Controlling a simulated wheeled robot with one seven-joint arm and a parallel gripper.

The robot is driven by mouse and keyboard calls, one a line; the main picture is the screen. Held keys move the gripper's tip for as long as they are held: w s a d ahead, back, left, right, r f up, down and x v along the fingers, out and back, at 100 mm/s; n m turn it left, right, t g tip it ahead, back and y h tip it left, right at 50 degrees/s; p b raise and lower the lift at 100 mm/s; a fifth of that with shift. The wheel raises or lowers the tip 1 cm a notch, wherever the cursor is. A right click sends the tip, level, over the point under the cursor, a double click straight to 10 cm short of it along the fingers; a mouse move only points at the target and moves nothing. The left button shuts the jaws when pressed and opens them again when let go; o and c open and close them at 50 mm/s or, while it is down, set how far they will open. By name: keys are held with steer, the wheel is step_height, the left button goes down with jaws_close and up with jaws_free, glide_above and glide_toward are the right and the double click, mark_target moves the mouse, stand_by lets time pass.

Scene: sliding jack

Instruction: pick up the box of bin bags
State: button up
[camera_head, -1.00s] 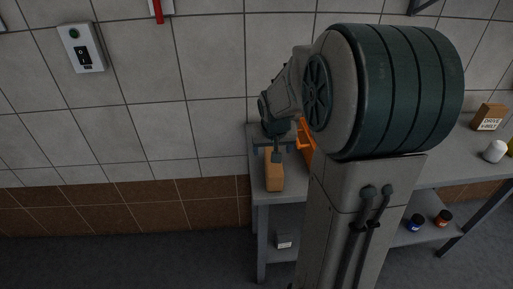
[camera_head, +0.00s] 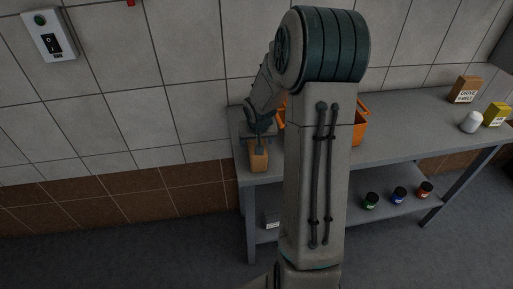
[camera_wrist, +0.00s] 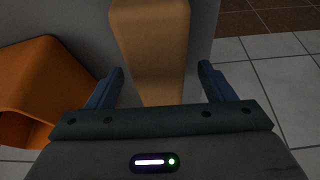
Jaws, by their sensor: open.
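A plain tan box (camera_head: 258,161) stands at the left end of the grey bench; no label shows on it, so I cannot confirm that it is the box of bin bags. My gripper (camera_head: 257,141) is right at this box, pointing down. In the wrist view the tan box (camera_wrist: 152,40) lies between the two blue fingers of my gripper (camera_wrist: 161,72), with a gap on each side. The jaws are open and hold nothing.
An orange bin (camera_head: 361,127) stands close beside the box, partly behind my arm. A drive belt box (camera_head: 464,91), a white item (camera_head: 471,122) and a yellow box (camera_head: 497,115) are at the right. Several jars and a small box (camera_head: 271,219) are on the lower shelf.

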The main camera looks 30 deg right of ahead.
steer(key=shift+x, duration=2.3)
steer(key=shift+d, duration=0.1)
steer(key=c, duration=1.2)
steer(key=shift+c, duration=0.2)
